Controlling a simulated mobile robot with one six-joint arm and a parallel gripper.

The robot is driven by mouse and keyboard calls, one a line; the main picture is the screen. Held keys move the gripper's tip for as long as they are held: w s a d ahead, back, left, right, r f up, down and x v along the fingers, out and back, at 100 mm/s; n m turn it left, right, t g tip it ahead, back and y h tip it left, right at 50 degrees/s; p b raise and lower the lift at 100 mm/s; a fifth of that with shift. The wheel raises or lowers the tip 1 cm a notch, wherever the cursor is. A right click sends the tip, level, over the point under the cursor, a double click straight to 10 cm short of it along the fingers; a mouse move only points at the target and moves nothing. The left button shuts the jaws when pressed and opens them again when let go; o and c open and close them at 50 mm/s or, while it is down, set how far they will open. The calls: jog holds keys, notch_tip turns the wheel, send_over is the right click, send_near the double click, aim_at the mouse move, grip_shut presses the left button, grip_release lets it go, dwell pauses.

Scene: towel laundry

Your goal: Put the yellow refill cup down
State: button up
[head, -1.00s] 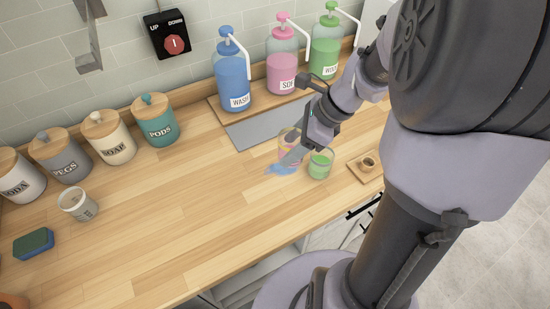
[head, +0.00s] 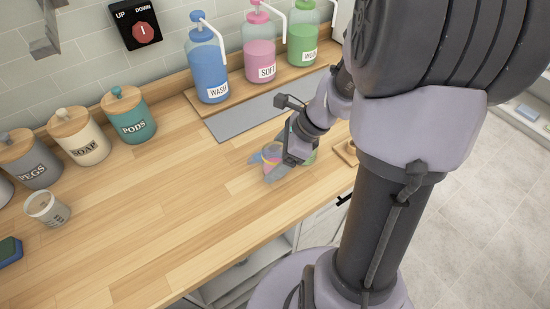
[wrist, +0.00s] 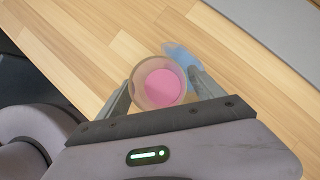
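The yellow refill cup (head: 270,158) is a small see-through yellowish cup with pink liquid inside. In the wrist view the cup (wrist: 158,83) sits between the two fingers of my gripper (wrist: 160,88), one finger along each side. My gripper (head: 277,166) is shut on it in the head view, pointing down, and a finger hides part of the cup. The cup is upright and low over the wooden counter (head: 190,190). I cannot tell whether its base touches the wood.
A blue puddle (wrist: 182,58) lies right beside the cup. A green cup (head: 312,157) is mostly hidden behind my gripper. A grey mat (head: 235,123) and the pump bottles stand behind. The counter to the left is clear up to a measuring cup (head: 47,208).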

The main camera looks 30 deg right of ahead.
jog(key=shift+r+p, duration=0.3)
jog(key=shift+r, duration=0.15)
jog(key=p+v, duration=0.5)
jog(key=v, duration=0.6)
jog(key=s+a+r+n+h, duration=0.1)
jog(key=s+a+r+n, duration=0.1)
jog(key=a+n, duration=0.4)
jog(key=s+a+r+n+t+h, duration=0.1)
jog(key=s+a+r+n, duration=0.2)
jog(key=a+n, duration=0.3)
jog(key=s+a+r+n+t+b, duration=0.1)
jog(key=s+a+r+n, duration=0.2)
jog(key=a+n, duration=0.4)
jog(key=shift+r+n+h, duration=0.4)
jog(key=shift+r+n, duration=0.1)
jog(key=shift+n, duration=0.5)
